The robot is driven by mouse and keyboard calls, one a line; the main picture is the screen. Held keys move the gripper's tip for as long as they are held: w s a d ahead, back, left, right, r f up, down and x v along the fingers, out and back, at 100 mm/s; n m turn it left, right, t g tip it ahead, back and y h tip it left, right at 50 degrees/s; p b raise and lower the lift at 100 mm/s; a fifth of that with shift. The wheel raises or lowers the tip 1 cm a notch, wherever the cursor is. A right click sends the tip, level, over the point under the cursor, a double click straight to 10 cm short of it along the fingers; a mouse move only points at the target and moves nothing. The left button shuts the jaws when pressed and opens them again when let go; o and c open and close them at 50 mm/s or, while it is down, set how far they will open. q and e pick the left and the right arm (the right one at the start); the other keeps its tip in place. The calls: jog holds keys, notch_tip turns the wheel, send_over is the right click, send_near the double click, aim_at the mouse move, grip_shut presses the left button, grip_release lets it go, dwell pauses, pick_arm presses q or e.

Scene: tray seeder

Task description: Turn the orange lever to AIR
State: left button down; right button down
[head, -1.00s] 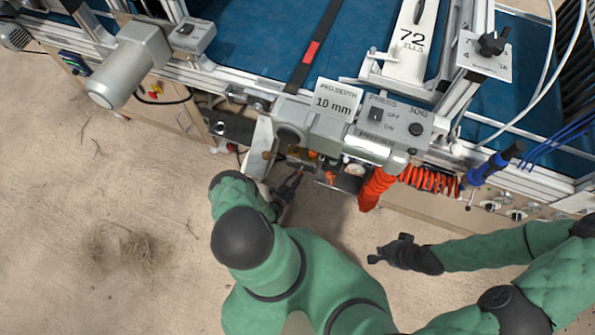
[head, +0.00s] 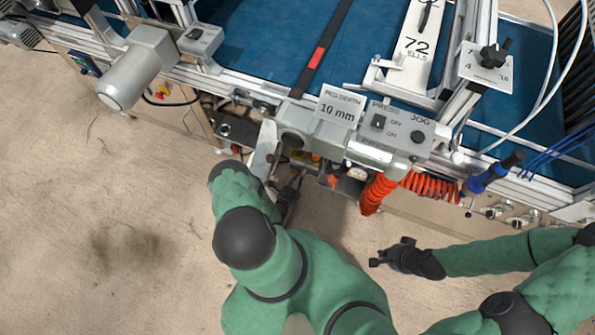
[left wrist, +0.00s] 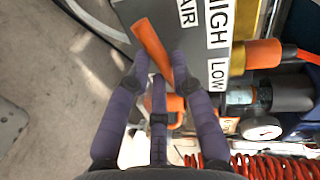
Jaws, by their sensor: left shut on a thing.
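The orange lever (left wrist: 153,46) shows in the left wrist view, slanting from upper left to lower right in front of a grey plate. The plate carries an AIR label (left wrist: 188,12) at the top and HIGH (left wrist: 218,22) and LOW (left wrist: 217,74) labels to the right. My left gripper (left wrist: 160,62) is shut on the lever, with a finger on each side of it. In the head view my left gripper (head: 296,184) is small and dark under the machine's front edge, and I cannot make out the lever there. My right gripper (head: 380,258) hangs over the floor, away from the machine; its jaws are unclear.
A red coiled hose (head: 378,193) hangs right of my left gripper. The press box (head: 395,128) and the peg depth sign (head: 339,104) stand above it. Orange and brass fittings (left wrist: 262,53) sit right of the lever in the wrist view. The floor at left is clear.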

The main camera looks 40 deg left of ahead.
pick_arm(q)
jog(key=shift+r+m+y, duration=0.2)
jog(key=shift+m+y, duration=0.1)
jog(key=shift+m, duration=0.6)
jog(key=c, duration=1.1)
grip_release()
jog(key=v, duration=1.2)
jog(key=shift+d+r, duration=0.1)
